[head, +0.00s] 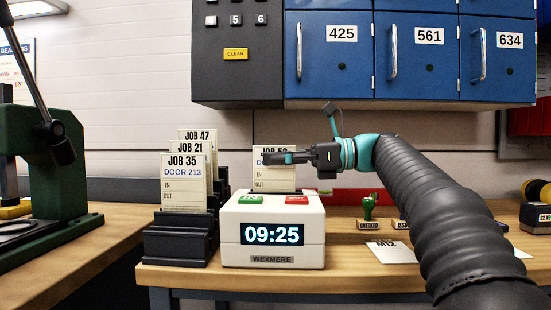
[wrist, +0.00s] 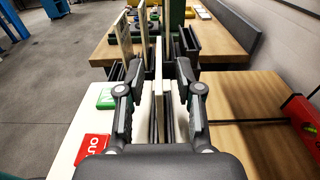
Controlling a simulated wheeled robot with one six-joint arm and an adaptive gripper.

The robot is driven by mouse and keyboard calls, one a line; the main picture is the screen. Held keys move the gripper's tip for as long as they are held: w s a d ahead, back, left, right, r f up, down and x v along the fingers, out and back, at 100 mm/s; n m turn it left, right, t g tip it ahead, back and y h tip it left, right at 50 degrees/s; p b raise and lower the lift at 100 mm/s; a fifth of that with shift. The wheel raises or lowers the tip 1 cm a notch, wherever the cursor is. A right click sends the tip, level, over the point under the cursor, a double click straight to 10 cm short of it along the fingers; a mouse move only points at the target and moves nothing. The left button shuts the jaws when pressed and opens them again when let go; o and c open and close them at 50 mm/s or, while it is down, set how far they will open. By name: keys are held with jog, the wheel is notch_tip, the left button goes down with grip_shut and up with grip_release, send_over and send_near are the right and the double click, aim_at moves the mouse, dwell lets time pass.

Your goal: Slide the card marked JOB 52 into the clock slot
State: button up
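The white JOB 52 card (head: 275,180) stands upright at the slot in the top of the white time clock (head: 273,221). Its lower edge meets the slot, and its heading is partly hidden by my gripper (head: 283,158). In the wrist view the card (wrist: 158,75) shows edge-on between the two fingers of my gripper (wrist: 159,69). A gap shows on each side of the card, so the gripper is open around it. The clock (wrist: 75,130) lies below the fingers, with dark slot rails beside the card. How deep the card sits cannot be told.
A black rack (head: 182,240) left of the clock holds the JOB 35 (head: 184,190), JOB 21 and JOB 47 cards. A green stamp (head: 369,205) and a paper (head: 390,253) lie right on the wooden bench (head: 345,272). Blue lockers (head: 335,75) hang above.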

jog(key=d, duration=1.1)
jog(key=shift+s+d+r, duration=0.2)
jog(key=shift+d+r, duration=0.1)
jog(key=shift+d, duration=0.05)
